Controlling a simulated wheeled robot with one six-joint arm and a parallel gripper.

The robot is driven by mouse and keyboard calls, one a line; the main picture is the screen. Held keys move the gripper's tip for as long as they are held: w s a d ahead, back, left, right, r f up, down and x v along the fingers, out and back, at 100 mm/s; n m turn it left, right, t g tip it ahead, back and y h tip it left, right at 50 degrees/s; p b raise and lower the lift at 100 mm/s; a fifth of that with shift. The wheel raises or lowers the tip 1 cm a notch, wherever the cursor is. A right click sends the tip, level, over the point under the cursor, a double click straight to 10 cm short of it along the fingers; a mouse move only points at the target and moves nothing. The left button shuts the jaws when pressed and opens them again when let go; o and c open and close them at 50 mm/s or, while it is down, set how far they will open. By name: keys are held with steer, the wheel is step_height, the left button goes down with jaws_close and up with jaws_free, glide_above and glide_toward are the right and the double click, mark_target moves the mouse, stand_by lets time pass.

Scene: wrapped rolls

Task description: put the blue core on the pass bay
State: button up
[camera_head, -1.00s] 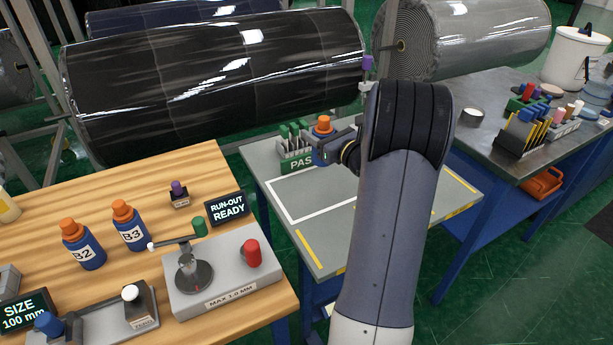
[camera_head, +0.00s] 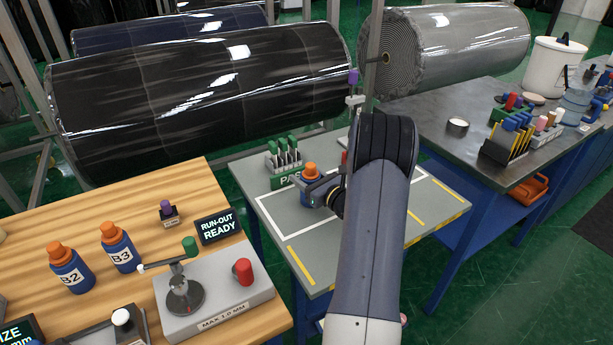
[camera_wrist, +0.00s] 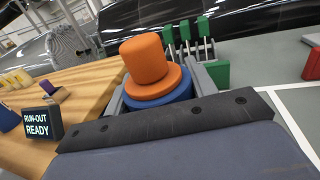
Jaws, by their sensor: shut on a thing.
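The blue core (camera_head: 308,192), with an orange top, is held in my gripper (camera_head: 322,190) over the grey pass bay table. It also shows in the wrist view (camera_wrist: 150,72), upright, orange cap up, its blue rim between the jaws. My gripper is shut on it. My arm hides the right part of the bay.
A green-handled rack (camera_head: 284,155) stands at the bay's back edge. A red item (camera_wrist: 312,64) is to the right in the wrist view. Blue cores B2 (camera_head: 68,272) and B3 (camera_head: 119,252) stand on the wooden bench beside the run-out gauge (camera_head: 215,298). The bay's front left is clear.

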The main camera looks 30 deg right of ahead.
steer(key=shift+f, duration=0.15)
steer(key=o, duration=1.2)
steer(key=shift+c, duration=0.2)
steer(key=shift+s+r, duration=0.1)
steer(key=shift+r, duration=0.15)
steer(key=s, duration=0.4)
steer(key=s+d+b, duration=0.1)
steer(key=s, duration=0.3)
steer(key=s+b, duration=0.1)
steer(key=s, duration=0.2)
steer(key=shift+s+d+f, duration=0.1)
steer(key=shift+s+d, duration=0.2)
steer(key=shift+s, duration=0.1)
